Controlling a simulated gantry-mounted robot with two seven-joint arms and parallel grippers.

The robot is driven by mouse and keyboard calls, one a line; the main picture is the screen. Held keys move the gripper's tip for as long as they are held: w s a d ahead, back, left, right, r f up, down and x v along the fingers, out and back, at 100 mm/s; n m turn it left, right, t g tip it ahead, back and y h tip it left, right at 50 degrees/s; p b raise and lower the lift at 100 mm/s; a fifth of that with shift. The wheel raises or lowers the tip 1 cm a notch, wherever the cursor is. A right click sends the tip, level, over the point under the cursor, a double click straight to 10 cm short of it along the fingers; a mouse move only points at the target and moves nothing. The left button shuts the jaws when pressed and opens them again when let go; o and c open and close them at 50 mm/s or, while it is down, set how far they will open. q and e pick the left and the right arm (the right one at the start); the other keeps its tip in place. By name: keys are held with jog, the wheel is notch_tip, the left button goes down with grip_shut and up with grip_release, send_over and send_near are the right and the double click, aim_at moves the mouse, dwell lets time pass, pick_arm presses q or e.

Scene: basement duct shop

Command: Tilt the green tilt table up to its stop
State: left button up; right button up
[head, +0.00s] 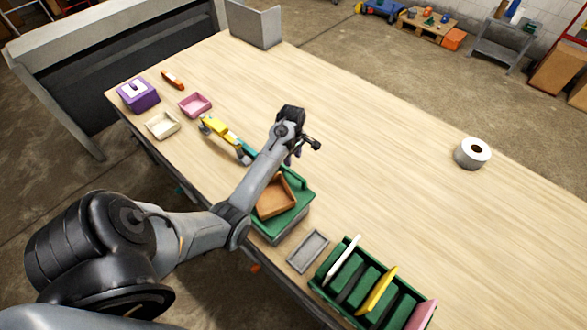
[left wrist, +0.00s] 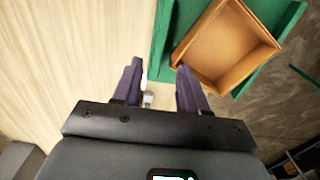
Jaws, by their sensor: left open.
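The green tilt table (head: 290,217) stands at the near edge of the workbench, on a grey base, with an orange-brown open tray (head: 272,197) on its top. Its plate looks flat or nearly so; the exact angle is hard to tell. My left arm hides part of its left side. My left gripper (head: 295,156) is above the bench, just beyond the tilt table's far edge. In the left wrist view, the open purple fingers (left wrist: 160,75) point toward the green edge (left wrist: 161,45), with the tray (left wrist: 228,48) to their right. A small pale piece shows between the fingers. My right gripper is not in view.
A green rack (head: 315,284) with upright plates and a grey tray (head: 307,251) stand right of the tilt table. A yellow-and-teal item (head: 217,127), small trays and a purple box (head: 138,95) lie left. The bench middle is clear.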

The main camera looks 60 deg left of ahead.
aim_at(293, 172)
pick_arm(q)
notch_tip(293, 172, down, 8)
jog(key=shift+f+p, duration=0.15)
jog(key=shift+p, duration=0.15)
jog(key=shift+c, duration=0.4)
grip_shut()
